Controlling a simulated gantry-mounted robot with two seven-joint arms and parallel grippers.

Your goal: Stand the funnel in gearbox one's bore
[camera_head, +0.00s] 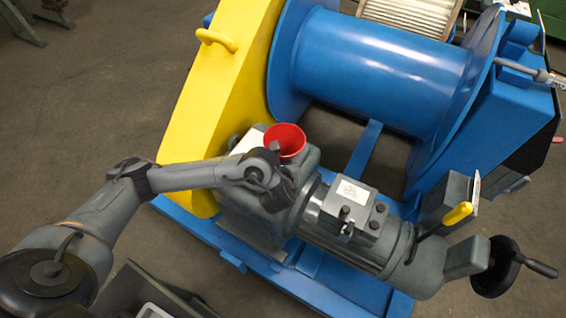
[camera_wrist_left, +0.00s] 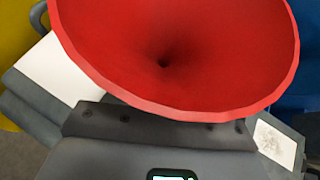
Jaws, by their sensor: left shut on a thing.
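The red funnel (camera_head: 285,139) is above the grey gearbox housing (camera_head: 250,225) in the head view, wide mouth up. It fills the upper part of the left wrist view (camera_wrist_left: 170,60), where I look into its cone and see the small dark hole at the bottom. My left gripper (camera_head: 278,165) is shut on the funnel, with its arm reaching over the housing from the left. The fingertips are hidden under the funnel's rim. The funnel's spout and the bore are hidden too, so I cannot tell whether the spout is in the bore. My right gripper is not in view.
A yellow guard (camera_head: 215,85) and a blue drum (camera_head: 375,75) stand behind the housing. A grey motor (camera_head: 350,225) adjoins it on the right, with a black handwheel (camera_head: 497,268) beyond. Open floor (camera_head: 90,110) lies to the left.

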